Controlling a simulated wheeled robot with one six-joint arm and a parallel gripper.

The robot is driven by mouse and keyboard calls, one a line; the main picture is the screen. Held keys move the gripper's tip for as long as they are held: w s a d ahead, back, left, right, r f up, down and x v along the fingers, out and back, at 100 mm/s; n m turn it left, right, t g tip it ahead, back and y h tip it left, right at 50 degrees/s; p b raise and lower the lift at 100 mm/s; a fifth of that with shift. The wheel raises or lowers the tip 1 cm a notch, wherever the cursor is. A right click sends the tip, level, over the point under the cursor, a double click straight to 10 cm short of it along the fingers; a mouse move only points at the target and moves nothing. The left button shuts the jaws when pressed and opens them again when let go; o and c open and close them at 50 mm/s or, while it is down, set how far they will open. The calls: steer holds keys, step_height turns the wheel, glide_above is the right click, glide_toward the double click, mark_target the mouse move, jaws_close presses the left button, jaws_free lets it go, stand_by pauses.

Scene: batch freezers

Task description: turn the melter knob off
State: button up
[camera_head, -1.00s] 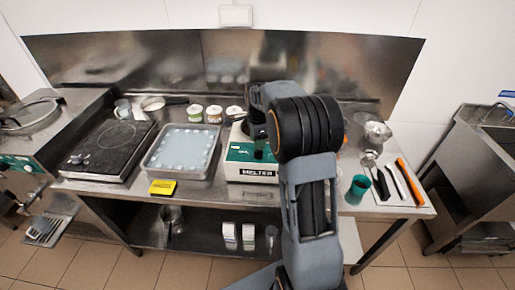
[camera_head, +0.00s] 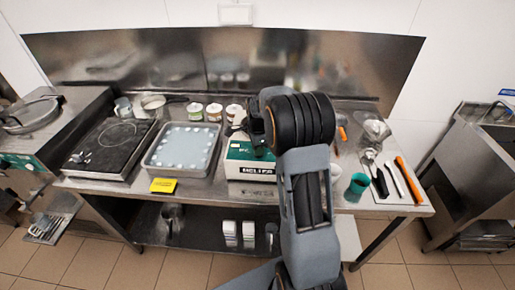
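The melter (camera_head: 247,168) is a white and green box with a "MELTER" label on its front, standing at the middle of the steel table. My arm rises in front of its right side. My gripper (camera_head: 257,138) is mostly hidden behind my own wrist, over the melter's green front panel. The melter knob cannot be made out; the gripper and arm cover that part of the panel. Whether the fingers touch anything cannot be seen.
A steel tray (camera_head: 151,162) with pale pieces lies left of the melter, with a black hot plate (camera_head: 82,164) beyond it.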

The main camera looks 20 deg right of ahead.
jaws_close()
steer(key=n+b, duration=0.2)
steer(key=n, duration=0.8)
steer(key=shift+n+b, duration=0.3)
steer(key=shift+b, duration=0.1)
steer(key=n, duration=0.4)
steer(key=shift+s+n+b, duration=0.1)
steer(key=shift+n+b, duration=0.2)
steer(key=shift+b, duration=0.05)
steer(key=n, duration=0.6)
steer(key=shift+d+r+b, duration=0.1)
steer(key=shift+b, duration=0.25)
steer(key=n, duration=0.6)
steer(key=shift+n, duration=0.3)
